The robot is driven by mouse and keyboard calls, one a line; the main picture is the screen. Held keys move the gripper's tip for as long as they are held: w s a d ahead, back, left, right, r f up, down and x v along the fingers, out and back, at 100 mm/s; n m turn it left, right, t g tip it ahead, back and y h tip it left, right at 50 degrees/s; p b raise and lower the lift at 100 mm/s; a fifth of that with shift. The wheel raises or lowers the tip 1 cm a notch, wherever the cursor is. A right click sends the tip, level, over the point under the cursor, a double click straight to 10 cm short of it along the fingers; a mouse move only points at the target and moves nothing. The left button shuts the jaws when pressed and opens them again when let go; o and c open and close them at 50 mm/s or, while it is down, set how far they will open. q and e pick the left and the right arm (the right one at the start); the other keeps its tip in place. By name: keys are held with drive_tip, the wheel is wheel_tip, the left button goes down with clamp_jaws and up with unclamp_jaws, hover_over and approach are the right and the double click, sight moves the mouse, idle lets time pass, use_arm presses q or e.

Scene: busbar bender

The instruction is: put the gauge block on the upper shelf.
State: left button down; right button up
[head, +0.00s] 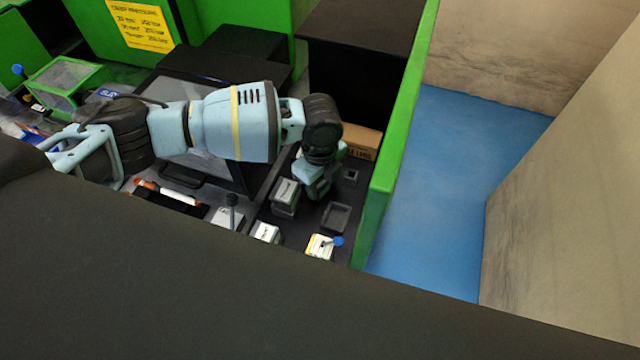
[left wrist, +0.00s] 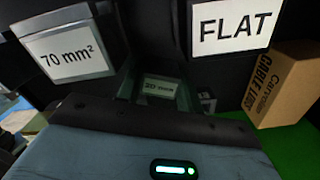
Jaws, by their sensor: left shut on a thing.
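My left gripper (head: 316,184) is over the dark bench surface at the right of the head view, pointing down. In the left wrist view, a block with a pale label, apparently "20 mm", (left wrist: 160,90) sits between the dark green fingers (left wrist: 158,86). The gripper is shut on it, and I take it for the gauge block. In the head view the fingers and wrist largely hide this block. I cannot tell whether it touches a surface. Which surface is the upper shelf is not clear. My right gripper is not in view.
A grey labelled block (head: 285,196) stands close left of the gripper. A "70 mm²" block (left wrist: 72,55), a "FLAT" label (left wrist: 236,27) and a cardboard cable-lug box (left wrist: 285,85) are close by. A green wall (head: 395,150) bounds the bench; blue floor (head: 440,180) lies beyond.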

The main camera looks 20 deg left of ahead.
use_arm(q)
wheel_tip(320, 180, up, 10)
drive_tip(key=shift+r+p, duration=0.1)
drive_tip(key=shift+p, duration=0.2)
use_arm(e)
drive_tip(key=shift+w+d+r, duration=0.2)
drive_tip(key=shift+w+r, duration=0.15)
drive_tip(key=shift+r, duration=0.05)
use_arm(q)
drive_tip(key=s+a+r+n, duration=0.2)
drive_tip(key=s+a+n, duration=0.2)
drive_tip(key=n, duration=0.7)
drive_tip(key=s+a+r+n, duration=0.3)
drive_tip(key=s+a+n, duration=0.1)
drive_tip(key=n, duration=0.7)
drive_tip(key=shift+s+n+p, duration=0.3)
drive_tip(key=shift+s+n, duration=0.1)
drive_tip(key=shift+s, duration=0.2)
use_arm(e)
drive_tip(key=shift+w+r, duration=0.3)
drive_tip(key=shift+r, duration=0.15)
use_arm(q)
drive_tip(key=shift+r, duration=0.1)
drive_tip(key=shift+d, duration=0.1)
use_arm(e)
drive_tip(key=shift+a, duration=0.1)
